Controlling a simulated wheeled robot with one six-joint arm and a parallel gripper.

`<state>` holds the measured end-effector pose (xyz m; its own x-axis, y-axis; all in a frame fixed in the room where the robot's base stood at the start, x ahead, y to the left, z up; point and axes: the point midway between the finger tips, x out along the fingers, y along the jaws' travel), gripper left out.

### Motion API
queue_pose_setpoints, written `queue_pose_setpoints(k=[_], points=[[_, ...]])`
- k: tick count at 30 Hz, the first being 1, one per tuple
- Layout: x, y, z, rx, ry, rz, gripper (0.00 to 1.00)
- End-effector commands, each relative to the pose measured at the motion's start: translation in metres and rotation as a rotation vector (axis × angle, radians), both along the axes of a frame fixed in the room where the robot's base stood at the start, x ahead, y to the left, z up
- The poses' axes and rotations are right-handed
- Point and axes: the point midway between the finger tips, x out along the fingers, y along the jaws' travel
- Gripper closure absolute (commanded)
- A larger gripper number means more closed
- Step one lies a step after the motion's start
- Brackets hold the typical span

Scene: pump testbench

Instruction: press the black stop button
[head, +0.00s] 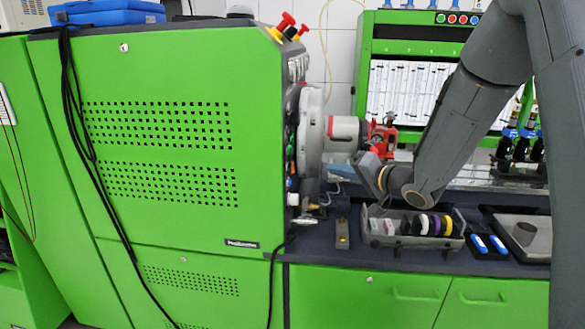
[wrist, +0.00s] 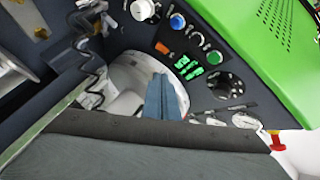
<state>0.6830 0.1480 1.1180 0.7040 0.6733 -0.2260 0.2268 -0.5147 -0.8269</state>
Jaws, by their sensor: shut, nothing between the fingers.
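The dark control panel (wrist: 214,33) of the green machine shows in the wrist view. It carries a blue knob (wrist: 177,21), white-rimmed round controls, an orange button (wrist: 162,48), green switches (wrist: 190,68) and a dark round part (wrist: 225,86). I cannot tell which control is the black stop button. My gripper (wrist: 160,80) is shut and empty, its blue-grey fingers over the pale round disc in that view. In the head view my gripper (head: 366,164) is right of the machine, and the panel (head: 291,140) is almost edge-on.
The green machine (head: 265,150) fills the left. A silver disc (head: 311,130) and a red-and-white pump part (head: 345,132) stick out beside the panel. A grey tray (head: 410,241) of coloured rings stands on the dark bench below my arm. Black cables hang on the machine's front.

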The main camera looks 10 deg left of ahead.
Motion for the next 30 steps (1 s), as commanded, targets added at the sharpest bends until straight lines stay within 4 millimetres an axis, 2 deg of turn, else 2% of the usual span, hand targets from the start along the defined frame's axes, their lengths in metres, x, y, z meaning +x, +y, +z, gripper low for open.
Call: queue_pose_setpoints(k=[18, 24, 30], points=[[0.002, 0.073, 0.0, 0.0, 0.001, 0.002, 1.0], [0.003, 0.083, 0.0, -0.001, -0.001, 0.0, 1.0], [0.003, 0.084, 0.0, -0.001, -0.001, 0.0, 1.0]])
